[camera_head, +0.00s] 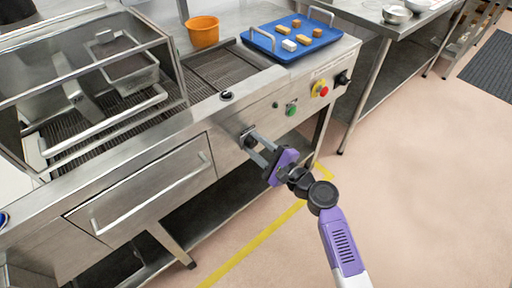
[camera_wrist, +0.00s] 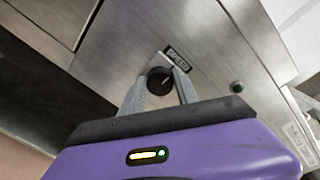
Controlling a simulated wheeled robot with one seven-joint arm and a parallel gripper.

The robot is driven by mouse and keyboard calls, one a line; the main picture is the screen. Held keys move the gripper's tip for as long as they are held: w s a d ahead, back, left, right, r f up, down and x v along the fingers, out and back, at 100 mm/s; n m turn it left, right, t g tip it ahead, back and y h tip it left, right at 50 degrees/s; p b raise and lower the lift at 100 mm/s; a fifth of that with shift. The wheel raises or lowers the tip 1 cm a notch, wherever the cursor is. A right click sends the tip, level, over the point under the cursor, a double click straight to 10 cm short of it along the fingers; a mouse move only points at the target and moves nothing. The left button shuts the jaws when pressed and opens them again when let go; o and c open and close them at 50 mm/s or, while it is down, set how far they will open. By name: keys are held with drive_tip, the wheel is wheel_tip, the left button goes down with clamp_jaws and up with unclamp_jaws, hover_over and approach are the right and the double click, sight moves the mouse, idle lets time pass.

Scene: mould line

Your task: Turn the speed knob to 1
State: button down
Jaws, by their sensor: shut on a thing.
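The speed knob (camera_wrist: 160,81) is a round black knob on the steel front panel, below a small dark label plate whose lettering is too small to read surely. A light pointer line shows on its face, but I cannot tell which number it points to. My gripper (camera_wrist: 160,92) has its two grey fingers on either side of the knob, shut on it. In the head view my gripper (camera_head: 257,146) reaches the panel right of the drawer, and its fingers mostly hide the knob.
A green button (camera_head: 291,109), a red knob on yellow (camera_head: 320,88) and a black switch (camera_head: 343,78) sit farther right on the panel. The drawer handle (camera_head: 150,195) juts out at left. A blue tray (camera_head: 272,52) and an orange bucket (camera_head: 203,31) stand on top.

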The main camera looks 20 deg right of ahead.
idle(0.4)
drive_tip(key=c, duration=0.9)
unclamp_jaws()
drive_tip(key=v, duration=0.7)
drive_tip(key=shift+s, duration=0.4)
drive_tip(key=shift+d, duration=0.1)
